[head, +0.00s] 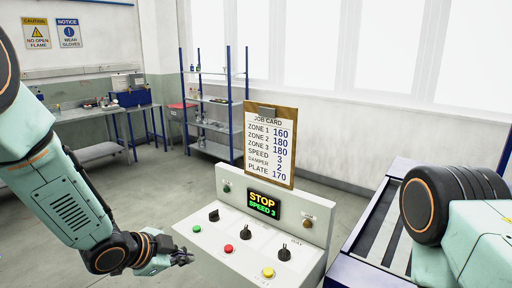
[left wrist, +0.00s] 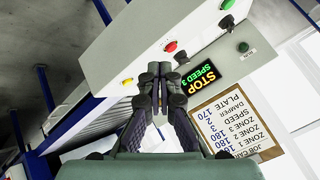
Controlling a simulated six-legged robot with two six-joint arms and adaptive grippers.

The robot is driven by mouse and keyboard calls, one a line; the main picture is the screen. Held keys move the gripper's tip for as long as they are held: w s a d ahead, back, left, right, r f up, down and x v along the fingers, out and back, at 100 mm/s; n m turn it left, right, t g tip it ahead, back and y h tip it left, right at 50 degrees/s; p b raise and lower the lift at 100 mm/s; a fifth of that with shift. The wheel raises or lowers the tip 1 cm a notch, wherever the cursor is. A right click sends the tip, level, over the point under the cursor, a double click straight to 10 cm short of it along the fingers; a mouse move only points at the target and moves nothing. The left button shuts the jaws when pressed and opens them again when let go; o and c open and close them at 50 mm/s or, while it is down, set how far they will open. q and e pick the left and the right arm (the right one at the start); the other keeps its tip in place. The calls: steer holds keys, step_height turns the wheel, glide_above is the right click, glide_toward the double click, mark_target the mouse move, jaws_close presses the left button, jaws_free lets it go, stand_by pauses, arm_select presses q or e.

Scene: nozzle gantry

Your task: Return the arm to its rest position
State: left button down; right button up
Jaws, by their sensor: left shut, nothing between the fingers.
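My left arm comes in from the left in the head view, and my left gripper (head: 184,257) is at the left side of the control panel (head: 205,232). The gripper is shut and empty. In the left wrist view its fingers (left wrist: 160,75) meet in front of the panel, with nothing between them. The panel's display (head: 264,204) reads STOP, SPEED 3. Dark knobs, a green button (head: 197,228), a red button (head: 229,248) and a yellow button (head: 268,272) sit on the panel. Part of my right arm shows at the right edge; its gripper is out of view.
A job card (head: 270,146) on a clipboard stands above the panel. A conveyor (head: 382,232) with a blue frame lies to the right. A shelf rack (head: 214,126) and a workbench (head: 100,108) stand at the back. The floor between is clear.

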arm_select(q)
steer(key=s+a+f+n+g+y+b, duration=0.1)
steer(key=s+f+n+b, duration=0.4)
steer(key=s+f, duration=0.7)
steer(key=s+a+f+n+g+y+b, duration=0.2)
steer(key=s+f+n+g+b, duration=0.2)
steer(key=s+f+b, duration=0.4)
steer(key=s+a+f+n+g+y+b, duration=0.1)
steer(key=s+f+n+b, duration=0.5)
steer(key=s+f, duration=1.1)
step_height(320, 180, down, 4)
steer(key=shift+s+a+f+g+y+b, duration=0.1)
steer(key=shift+s+a+g+y+b, duration=0.25)
steer(key=shift+a+g+b, duration=0.45)
steer(key=c, duration=2.1)
jaws_free()
steer(key=shift+w, duration=0.1)
